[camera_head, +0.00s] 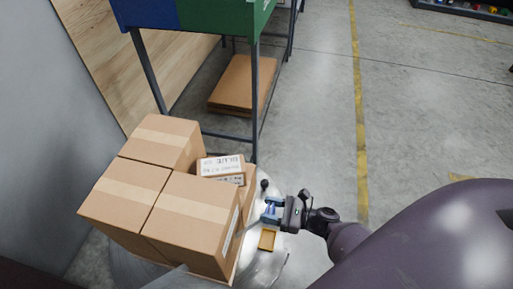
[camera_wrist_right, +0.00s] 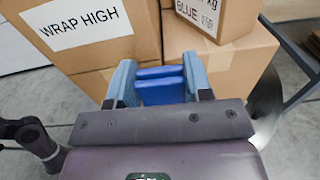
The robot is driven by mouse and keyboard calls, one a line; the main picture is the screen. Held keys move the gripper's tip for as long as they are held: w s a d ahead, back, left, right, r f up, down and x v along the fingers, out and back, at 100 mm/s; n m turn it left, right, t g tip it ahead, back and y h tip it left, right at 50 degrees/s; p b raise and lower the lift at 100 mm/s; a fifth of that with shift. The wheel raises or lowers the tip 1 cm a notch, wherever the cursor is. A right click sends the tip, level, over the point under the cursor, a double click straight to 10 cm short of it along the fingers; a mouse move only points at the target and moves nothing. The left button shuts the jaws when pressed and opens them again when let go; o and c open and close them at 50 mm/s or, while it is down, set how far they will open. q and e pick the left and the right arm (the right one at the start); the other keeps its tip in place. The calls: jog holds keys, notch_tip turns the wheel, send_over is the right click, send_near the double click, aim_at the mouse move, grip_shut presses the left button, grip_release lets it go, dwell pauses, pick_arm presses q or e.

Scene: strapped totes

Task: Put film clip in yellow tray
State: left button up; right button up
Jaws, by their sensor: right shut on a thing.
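My right gripper (camera_head: 272,211) reaches in from the right beside the stacked boxes. In the right wrist view its light-blue fingers (camera_wrist_right: 159,88) are shut on a blue film clip (camera_wrist_right: 162,93). The clip is held in front of the cartons; whether it touches them I cannot tell. A small yellow tray (camera_head: 267,240) lies just below the gripper in the head view, apart from it. The tray is not seen in the wrist view.
Large brown cartons (camera_head: 190,215) stand stacked left of the gripper. A smaller labelled box (camera_head: 221,166) sits behind them. A blue and green bin rack (camera_head: 215,14) stands farther back, with flat cardboard (camera_head: 240,83) beneath.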

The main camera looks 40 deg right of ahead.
jog(key=shift+s+a+f, duration=0.1)
jog(key=shift+s+f, duration=0.15)
jog(key=shift+f, duration=0.4)
notch_tip(320, 180, down, 16)
jog(key=b, duration=0.7)
jog(key=shift+s+r+b, duration=0.1)
jog(key=shift+r+b, duration=0.15)
jog(key=shift+b, duration=0.05)
notch_tip(320, 180, down, 4)
jog(key=shift+r+b, duration=0.1)
jog(key=shift+b, duration=1)
jog(key=shift+f, duration=0.2)
pick_arm(q)
jog(key=t, duration=0.1)
jog(key=w+f+t, duration=0.1)
jog(key=t, duration=0.1)
jog(key=shift+w+a, duration=0.1)
jog(key=shift+a, duration=0.2)
pick_arm(e)
jog(key=shift+r, duration=0.1)
jog(key=o, duration=0.9)
jog(key=shift+f, duration=0.2)
